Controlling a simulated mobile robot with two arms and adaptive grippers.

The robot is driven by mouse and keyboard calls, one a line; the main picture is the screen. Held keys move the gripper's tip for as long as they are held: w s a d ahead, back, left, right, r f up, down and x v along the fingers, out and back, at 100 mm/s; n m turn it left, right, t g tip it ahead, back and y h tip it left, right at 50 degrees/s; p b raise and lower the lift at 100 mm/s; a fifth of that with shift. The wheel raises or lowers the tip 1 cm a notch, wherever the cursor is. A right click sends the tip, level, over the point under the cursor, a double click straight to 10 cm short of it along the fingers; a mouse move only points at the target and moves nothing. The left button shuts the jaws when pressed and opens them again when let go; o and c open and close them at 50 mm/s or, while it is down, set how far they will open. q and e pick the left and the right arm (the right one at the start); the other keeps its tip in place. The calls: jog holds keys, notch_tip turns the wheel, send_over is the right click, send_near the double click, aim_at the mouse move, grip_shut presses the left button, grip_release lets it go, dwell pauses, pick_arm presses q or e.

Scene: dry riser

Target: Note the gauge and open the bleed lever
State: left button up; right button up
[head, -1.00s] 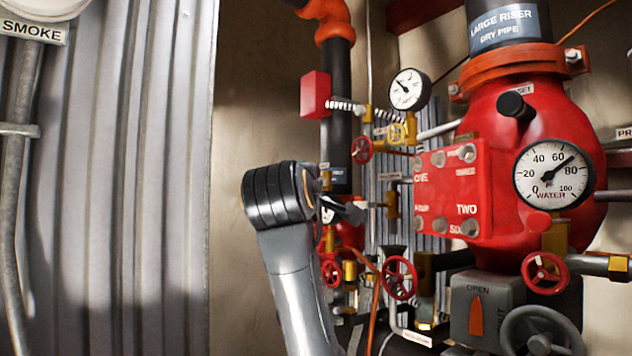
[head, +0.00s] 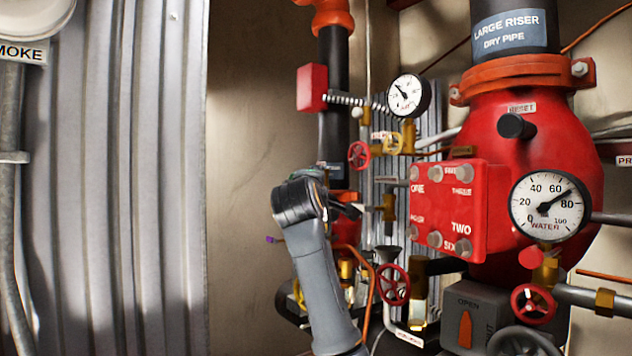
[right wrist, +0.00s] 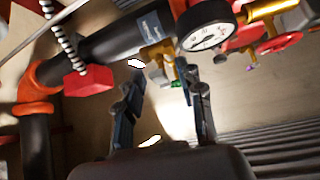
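The large white WATER gauge (head: 548,206) sits on the red riser body (head: 535,140); its needle points between 60 and 80. A smaller white gauge (head: 405,96) stands left of it, needle toward the upper left; it also shows in the right wrist view (right wrist: 207,28). I cannot tell which part is the bleed lever. A thin rod with a purple tip (head: 271,239) sticks out left behind my arm. My right gripper (head: 348,207) is in front of the pipework, left of the red plate. My left gripper is not in view.
A red box (head: 312,88) with a coiled line is above my gripper. Red handwheels (head: 395,285) and brass valves (head: 393,143) crowd the right. A grey box marked OPEN (head: 480,318) has an orange pointer. Bare wall (head: 255,130) is left of the pipes.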

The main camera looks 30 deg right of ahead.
jog(key=shift+c, duration=0.4)
grip_shut()
jog(key=shift+f, duration=0.15)
